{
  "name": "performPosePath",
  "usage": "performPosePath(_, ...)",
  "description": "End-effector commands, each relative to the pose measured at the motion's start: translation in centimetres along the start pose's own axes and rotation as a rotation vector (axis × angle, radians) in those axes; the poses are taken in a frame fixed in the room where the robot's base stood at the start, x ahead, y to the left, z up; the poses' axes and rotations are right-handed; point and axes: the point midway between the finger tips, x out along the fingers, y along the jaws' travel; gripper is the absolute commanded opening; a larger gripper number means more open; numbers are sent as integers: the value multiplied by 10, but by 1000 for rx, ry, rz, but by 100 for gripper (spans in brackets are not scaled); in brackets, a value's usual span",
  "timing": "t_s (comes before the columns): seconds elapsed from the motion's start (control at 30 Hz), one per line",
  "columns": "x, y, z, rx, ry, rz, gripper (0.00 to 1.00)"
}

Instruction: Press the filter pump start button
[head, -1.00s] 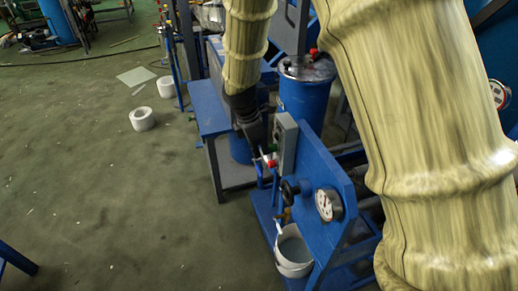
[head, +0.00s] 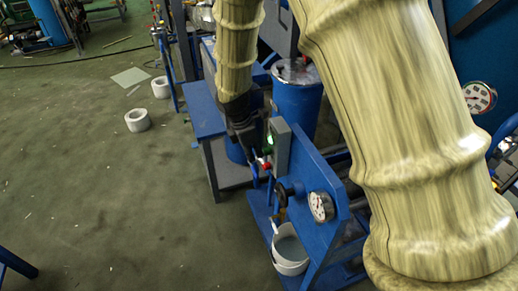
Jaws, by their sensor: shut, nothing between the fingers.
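My gripper (head: 258,155), dark and pointing down at the end of my sleeved arm, is at the left face of a grey control box (head: 282,146). The box is mounted on the blue pump panel (head: 315,175). A green lit button (head: 270,139) shows on the box's left face beside my gripper. The fingers are shut and hold nothing. The gripper partly hides the box's face, and I cannot tell whether the fingertips touch the button. A red part (head: 265,165) shows just below the fingers.
A pressure gauge (head: 321,207) and a black knob (head: 283,191) sit on the panel, above a white bucket (head: 290,262). A blue cylinder (head: 298,105) stands behind. A white roll (head: 138,120) lies on the floor.

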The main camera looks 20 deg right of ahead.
Motion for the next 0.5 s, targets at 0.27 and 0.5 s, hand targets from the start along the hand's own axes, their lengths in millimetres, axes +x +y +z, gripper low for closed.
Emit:
performPosePath(0.27, -26, 1, -17, 0, 3, 4, 0)
performPosePath(0.5, -63, 1, -16, 0, 4, 5, 0)
